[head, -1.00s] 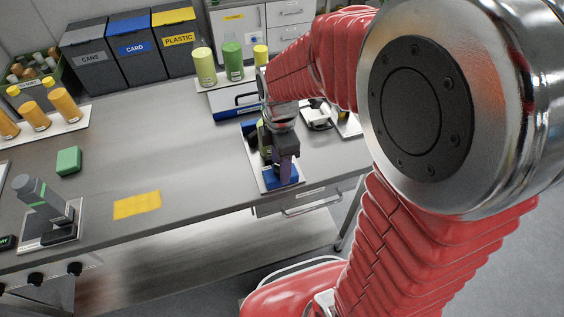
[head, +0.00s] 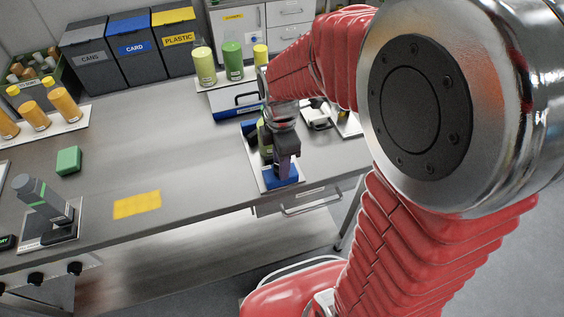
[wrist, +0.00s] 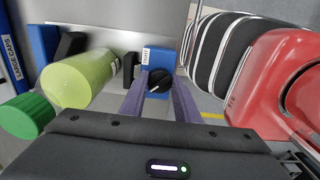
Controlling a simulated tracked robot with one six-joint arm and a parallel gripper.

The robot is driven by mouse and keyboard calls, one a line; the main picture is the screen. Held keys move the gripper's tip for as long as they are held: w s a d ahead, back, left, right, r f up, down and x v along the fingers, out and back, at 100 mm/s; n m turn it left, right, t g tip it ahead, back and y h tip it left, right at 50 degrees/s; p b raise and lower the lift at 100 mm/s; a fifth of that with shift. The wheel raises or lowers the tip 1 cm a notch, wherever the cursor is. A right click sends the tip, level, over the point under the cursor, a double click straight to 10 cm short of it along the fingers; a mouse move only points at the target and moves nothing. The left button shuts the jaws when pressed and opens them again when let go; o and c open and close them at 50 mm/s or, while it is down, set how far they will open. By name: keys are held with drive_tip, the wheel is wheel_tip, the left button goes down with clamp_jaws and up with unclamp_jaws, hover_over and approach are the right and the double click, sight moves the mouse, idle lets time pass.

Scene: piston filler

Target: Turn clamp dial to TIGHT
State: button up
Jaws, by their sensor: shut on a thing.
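The clamp dial (wrist: 160,81) is a black round knob with a white pointer line, on a blue block (wrist: 157,54) with a white label. My gripper (wrist: 160,91) has its two purple-grey fingers on either side of the dial and is shut on it. In the head view my gripper (head: 286,172) points down over the blue block (head: 284,183) near the bench's front edge, and the dial is hidden there.
A white tray with pale green and green bottles (head: 232,60) stands behind. A green block (head: 68,160), a yellow mat (head: 137,204) and a grey lever device (head: 46,202) are to the left. The bench's middle is clear. My red arm covers the right side.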

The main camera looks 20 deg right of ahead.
drive_tip(key=shift+a+m, duration=0.2)
drive_tip(key=shift+m, duration=1.7)
drive_tip(key=shift+w+m, duration=0.1)
drive_tip(key=shift+m, duration=6.6)
drive_tip(key=shift+d+m, duration=0.1)
drive_tip(key=shift+m, duration=0.4)
drive_tip(key=o, duration=1)
drive_tip(key=shift+o, duration=0.2)
drive_tip(key=shift+r, duration=0.15)
